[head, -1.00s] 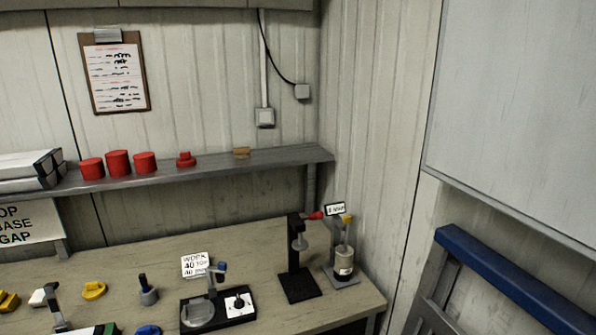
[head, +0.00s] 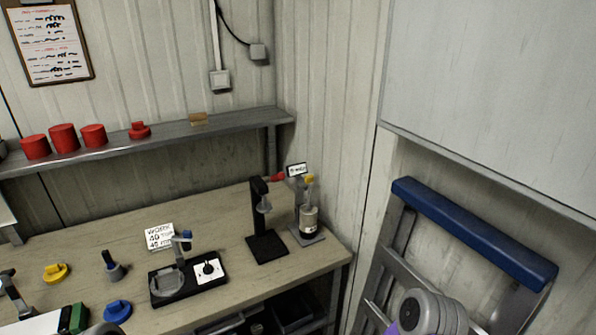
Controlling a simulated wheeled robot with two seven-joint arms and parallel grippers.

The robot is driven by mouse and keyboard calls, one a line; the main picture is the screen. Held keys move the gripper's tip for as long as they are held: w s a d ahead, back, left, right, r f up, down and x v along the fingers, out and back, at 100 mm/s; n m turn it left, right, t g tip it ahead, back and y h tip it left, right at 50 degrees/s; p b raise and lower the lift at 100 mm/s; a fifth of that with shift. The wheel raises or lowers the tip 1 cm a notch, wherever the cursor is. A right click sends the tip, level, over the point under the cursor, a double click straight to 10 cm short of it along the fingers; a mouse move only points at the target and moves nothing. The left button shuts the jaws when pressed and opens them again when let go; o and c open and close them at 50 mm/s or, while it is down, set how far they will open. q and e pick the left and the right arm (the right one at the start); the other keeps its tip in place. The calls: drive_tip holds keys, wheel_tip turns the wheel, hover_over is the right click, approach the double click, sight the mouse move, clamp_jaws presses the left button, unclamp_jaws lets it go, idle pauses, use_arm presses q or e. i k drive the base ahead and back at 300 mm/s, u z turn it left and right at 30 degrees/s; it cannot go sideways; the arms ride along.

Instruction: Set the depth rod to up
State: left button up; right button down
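I cannot tell for certain which part is the depth rod. At the bench's right end stands a black press-like stand (head: 266,222) with a red-tipped lever (head: 276,177) at its top. Beside it, a grey-based stand (head: 307,232) holds a pale cylinder (head: 309,219) under an upright rod with a yellow top (head: 309,180). A black base (head: 188,279) further left carries a round clear dish, a blue-tipped post (head: 187,236) and a white dial plate (head: 208,269) with a black knob. Neither gripper shows; only a grey link of my arm is at the bottom right.
A shelf (head: 180,133) with several red caps runs above the wooden bench (head: 120,240). A yellow part (head: 56,273) and a blue part (head: 117,310) lie at left. A blue-topped frame (head: 470,232) stands at right.

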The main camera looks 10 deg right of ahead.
sight(308, 179)
drive_tip(key=u, duration=1.45)
drive_tip(key=k, duration=0.55)
drive_tip(key=z, duration=0.95)
drive_tip(key=i, duration=1)
